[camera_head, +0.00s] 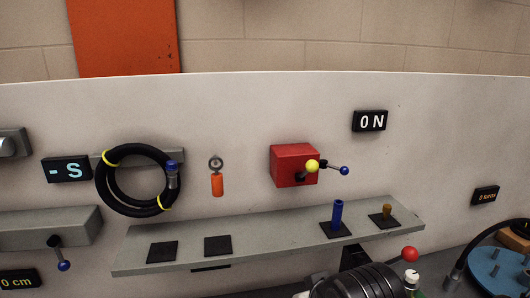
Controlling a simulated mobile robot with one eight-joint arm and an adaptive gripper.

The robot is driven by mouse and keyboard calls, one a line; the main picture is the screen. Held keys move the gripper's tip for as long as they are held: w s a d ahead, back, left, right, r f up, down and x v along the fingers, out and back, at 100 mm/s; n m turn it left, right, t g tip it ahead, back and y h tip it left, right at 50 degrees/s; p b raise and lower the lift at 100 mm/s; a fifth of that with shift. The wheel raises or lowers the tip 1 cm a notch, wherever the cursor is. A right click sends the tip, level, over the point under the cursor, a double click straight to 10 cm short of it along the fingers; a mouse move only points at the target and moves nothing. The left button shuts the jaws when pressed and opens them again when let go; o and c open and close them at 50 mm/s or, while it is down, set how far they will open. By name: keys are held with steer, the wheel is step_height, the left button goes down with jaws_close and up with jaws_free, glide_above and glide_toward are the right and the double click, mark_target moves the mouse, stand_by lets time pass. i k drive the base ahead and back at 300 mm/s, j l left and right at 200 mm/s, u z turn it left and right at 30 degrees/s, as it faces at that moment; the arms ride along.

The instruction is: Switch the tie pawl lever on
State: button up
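A red box (293,165) is mounted on the pale panel. A short lever with a yellow ball (313,166) and a thin lever with a blue ball (344,170) stick out from its front right. Another lever with a red ball (410,254) stands at the lower right. A blue-ball lever (64,265) hangs below a grey box at the left. No label shows which lever is the tie pawl lever. I cannot make out my gripper in this view.
A grey shelf (285,236) holds a blue fitting (338,214) and a brass fitting (387,211). A coiled black hose (112,193) and an orange tag (217,184) hang on the panel. A black ribbed body (360,282) fills the bottom. A blue disc (494,271) is at the far right.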

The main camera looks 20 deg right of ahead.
mark_target(343, 171)
steer(key=k+l, duration=0.1)
steer(key=l, duration=0.25)
steer(key=k+l, duration=0.15)
steer(key=l, duration=0.2)
steer(key=k+l, duration=0.1)
steer(key=l, duration=0.25)
steer(key=k+l+z, duration=0.1)
steer(key=l, duration=0.25)
steer(key=i+l, duration=0.1)
steer(key=l, duration=0.25)
steer(key=i+l, duration=0.1)
steer(key=l, duration=0.25)
steer(key=j, duration=0.3)
steer(key=i+j, duration=0.1)
steer(key=j, duration=0.2)
